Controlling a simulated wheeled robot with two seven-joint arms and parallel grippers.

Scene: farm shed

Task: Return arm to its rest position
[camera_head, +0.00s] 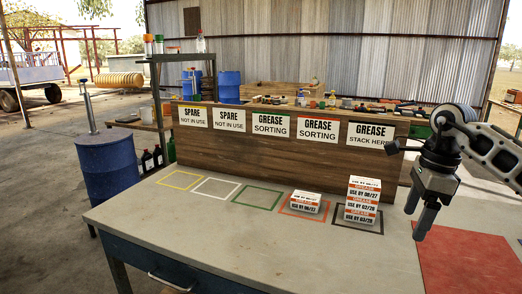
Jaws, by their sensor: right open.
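A single grease box (305,202) sits in the red outlined square (286,211). The green (236,202), white (200,192) and yellow (163,183) outlined squares are empty. My left gripper does not show.
A wooden board with white signs (271,124) stands along the back of the bench. A blue barrel (108,170) stands at the left. The front of the bench top is clear.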

